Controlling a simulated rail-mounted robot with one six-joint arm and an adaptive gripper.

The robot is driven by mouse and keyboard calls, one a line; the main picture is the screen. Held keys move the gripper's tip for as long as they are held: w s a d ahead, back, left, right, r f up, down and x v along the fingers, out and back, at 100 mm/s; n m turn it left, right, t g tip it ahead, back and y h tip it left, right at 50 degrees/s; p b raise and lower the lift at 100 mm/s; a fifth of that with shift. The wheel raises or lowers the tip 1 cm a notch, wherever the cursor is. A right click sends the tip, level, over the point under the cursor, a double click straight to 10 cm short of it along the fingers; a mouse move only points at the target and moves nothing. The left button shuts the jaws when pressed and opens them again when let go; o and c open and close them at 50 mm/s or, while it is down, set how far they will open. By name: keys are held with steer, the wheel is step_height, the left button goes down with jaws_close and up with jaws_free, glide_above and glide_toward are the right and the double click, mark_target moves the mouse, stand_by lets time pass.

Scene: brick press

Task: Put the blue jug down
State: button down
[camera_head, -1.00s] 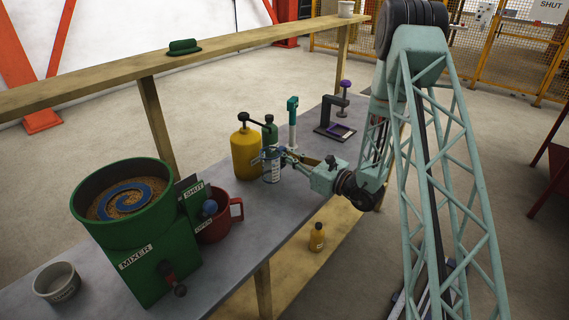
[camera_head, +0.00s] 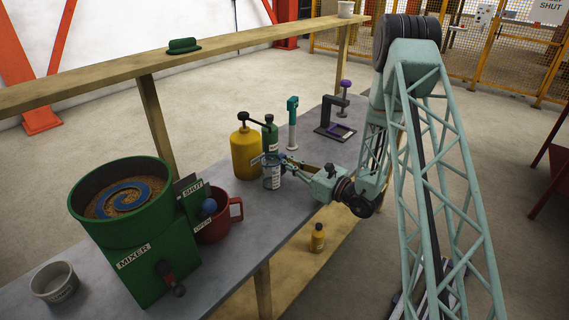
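The blue jug (camera_head: 271,174) is a small, pale blue, see-through vessel with a white label. It looks upright, at the grey bench in front of the yellow bottle. My gripper (camera_head: 283,168) reaches in from the right, with its fingers closed at the jug's right side. The fingers are small here and partly overlap the jug. Whether the jug's base touches the bench or is slightly above it I cannot tell.
A yellow bottle (camera_head: 246,155) and a green bottle (camera_head: 269,135) stand close behind the jug. A red mug (camera_head: 215,226) and the green mixer (camera_head: 135,240) are to the left. A clamp stand (camera_head: 334,128) is farther back. Bare bench (camera_head: 262,218) lies in front.

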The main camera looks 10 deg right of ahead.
steer(key=shift+f, duration=0.15)
steer(key=c, duration=2.9)
jaws_free()
steer(key=shift+r, duration=0.2)
steer(key=shift+p+v, duration=0.75)
steer(key=shift+v, duration=5.25)
